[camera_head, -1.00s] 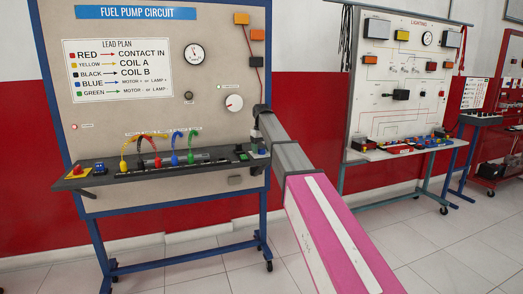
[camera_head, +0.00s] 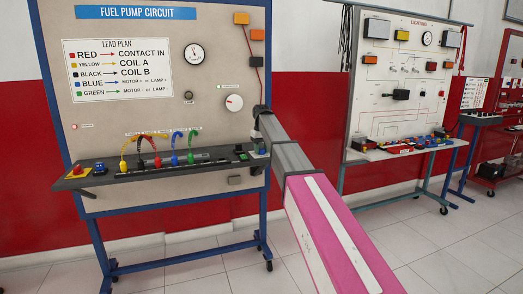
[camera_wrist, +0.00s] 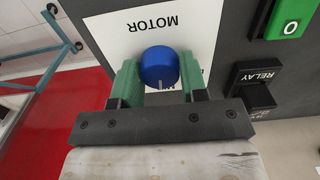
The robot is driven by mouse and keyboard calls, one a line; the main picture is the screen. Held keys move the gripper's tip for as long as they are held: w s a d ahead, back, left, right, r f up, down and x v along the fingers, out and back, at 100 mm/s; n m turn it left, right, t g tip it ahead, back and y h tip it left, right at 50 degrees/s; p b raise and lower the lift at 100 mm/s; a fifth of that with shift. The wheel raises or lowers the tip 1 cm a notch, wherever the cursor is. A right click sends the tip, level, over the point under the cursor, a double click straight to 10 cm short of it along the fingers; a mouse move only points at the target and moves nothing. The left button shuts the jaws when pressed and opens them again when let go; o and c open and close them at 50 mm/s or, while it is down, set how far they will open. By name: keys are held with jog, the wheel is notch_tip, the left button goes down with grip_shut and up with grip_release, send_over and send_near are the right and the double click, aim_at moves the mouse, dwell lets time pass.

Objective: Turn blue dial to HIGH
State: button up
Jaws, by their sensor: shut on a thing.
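The blue dial (camera_wrist: 158,68) sits on a white plate marked MOTOR (camera_wrist: 160,25), which appears upside down in the wrist view. My gripper (camera_wrist: 159,74) has its two green fingers on either side of the dial, shut on it. A pale pointer mark on the dial points toward the gripper's dark bar. The small lettering beside the dial is mostly covered and cannot be read. In the head view my gripper (camera_head: 257,136) reaches down to the right end of the bench shelf, and the dial is too small and hidden to read there.
A black RELAY switch (camera_wrist: 258,85) and a green button marked 0 (camera_wrist: 291,20) are right of the dial in the wrist view. The fuel pump panel (camera_head: 150,115) stands behind the shelf (camera_head: 80,184), which carries several coloured leads. A lighting trainer (camera_head: 400,70) stands to the right.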

aim_at(261, 149)
jog(key=m, duration=1)
jog(key=shift+m, duration=0.4)
dwell(0.4)
jog(key=o, duration=0.9)
notch_tip(261, 149, up, 11)
jog(key=shift+f, duration=0.1)
